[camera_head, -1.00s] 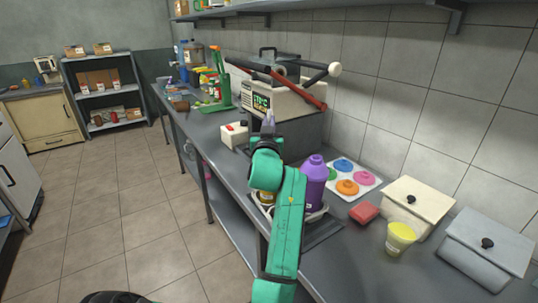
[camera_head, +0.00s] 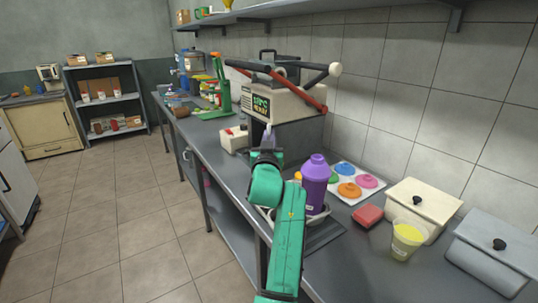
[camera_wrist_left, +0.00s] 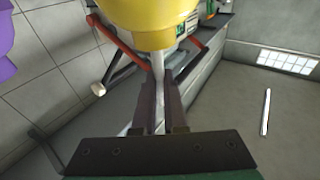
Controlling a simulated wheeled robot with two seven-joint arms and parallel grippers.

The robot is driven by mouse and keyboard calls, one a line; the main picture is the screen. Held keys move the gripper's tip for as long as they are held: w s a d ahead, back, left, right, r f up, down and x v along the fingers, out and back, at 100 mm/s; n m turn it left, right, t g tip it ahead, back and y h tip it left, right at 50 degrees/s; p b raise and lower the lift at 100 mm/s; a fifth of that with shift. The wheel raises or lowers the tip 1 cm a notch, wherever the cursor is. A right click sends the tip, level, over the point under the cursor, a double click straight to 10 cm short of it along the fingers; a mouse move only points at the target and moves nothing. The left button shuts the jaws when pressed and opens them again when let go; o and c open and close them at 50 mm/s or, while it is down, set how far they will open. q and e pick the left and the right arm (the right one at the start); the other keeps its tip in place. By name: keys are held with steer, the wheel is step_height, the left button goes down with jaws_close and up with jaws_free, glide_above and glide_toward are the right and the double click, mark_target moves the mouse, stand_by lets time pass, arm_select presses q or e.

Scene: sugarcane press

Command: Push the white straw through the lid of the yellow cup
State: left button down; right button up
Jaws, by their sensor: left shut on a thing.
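My left gripper (camera_head: 266,135) is over the counter, in front of the press. In the left wrist view the gripper (camera_wrist_left: 160,95) is shut on the thin white straw (camera_wrist_left: 158,65). A large yellow body, apparently the yellow cup (camera_wrist_left: 150,12), fills the top of that view. In the head view my arm hides the straw and that cup. My right gripper is not in view.
A purple bottle (camera_head: 315,183) stands close right of my left arm. Further right are a tray of coloured lids (camera_head: 340,172), a red block (camera_head: 367,215), a clear cup with yellow contents (camera_head: 406,240) and two lidded boxes. The press (camera_head: 285,100) stands behind the gripper.

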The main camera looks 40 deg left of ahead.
mark_target(269, 125)
arm_select(q)
steer(key=shift+f, duration=0.4)
steer(key=c, duration=0.9)
jaws_free()
step_height(269, 125, up, 7)
steer(key=p, duration=0.5)
steer(key=shift+p, duration=0.35)
